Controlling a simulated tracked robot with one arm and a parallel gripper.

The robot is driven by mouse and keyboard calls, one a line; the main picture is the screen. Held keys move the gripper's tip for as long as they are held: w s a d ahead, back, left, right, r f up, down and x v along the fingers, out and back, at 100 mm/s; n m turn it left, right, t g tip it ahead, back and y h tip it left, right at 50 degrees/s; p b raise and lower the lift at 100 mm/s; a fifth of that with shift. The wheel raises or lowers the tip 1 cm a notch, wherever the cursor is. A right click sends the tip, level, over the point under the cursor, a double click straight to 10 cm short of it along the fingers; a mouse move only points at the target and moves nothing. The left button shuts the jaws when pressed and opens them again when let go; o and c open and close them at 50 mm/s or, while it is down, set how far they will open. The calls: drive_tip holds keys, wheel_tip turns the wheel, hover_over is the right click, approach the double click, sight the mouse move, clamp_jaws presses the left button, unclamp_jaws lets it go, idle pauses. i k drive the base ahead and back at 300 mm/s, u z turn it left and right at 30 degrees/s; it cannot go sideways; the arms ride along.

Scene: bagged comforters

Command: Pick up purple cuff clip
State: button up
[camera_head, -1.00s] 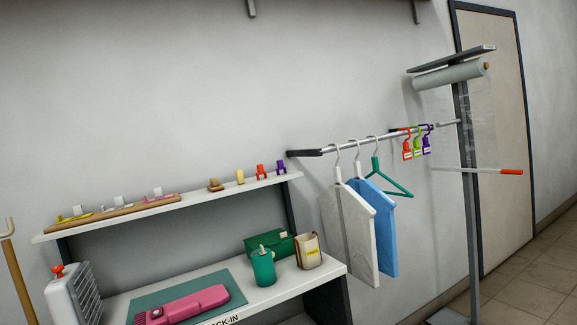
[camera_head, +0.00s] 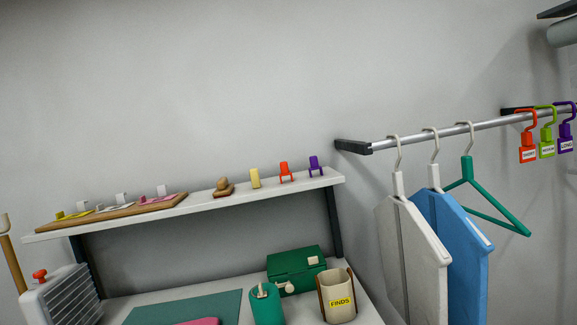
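The purple cuff clip (camera_head: 315,165) stands upright at the right end of the white wall shelf (camera_head: 240,194). A similar orange-red clip (camera_head: 286,171) stands just left of it, apart from it. A purple hook with a tag (camera_head: 566,138) hangs on the rail at the far right; it is a different item. My gripper is not in view.
A pale yellow block (camera_head: 255,178), a brown stamp-like item (camera_head: 222,188) and a wooden tray (camera_head: 110,212) share the shelf. Right of it, a rail (camera_head: 470,129) holds white and blue garments and a green hanger (camera_head: 490,208). Below are a green box (camera_head: 290,270) and a FINDS cup (camera_head: 342,303).

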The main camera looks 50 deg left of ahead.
sight(313, 160)
drive_tip(key=u, duration=0.5)
drive_tip(key=i, duration=1.05)
drive_tip(key=u, duration=1.05)
drive_tip(key=i, duration=0.45)
drive_tip(key=u, duration=0.2)
drive_tip(key=k, duration=0.95)
drive_tip(key=u, duration=0.2)
drive_tip(key=i, duration=0.95)
drive_tip(key=z, duration=0.1)
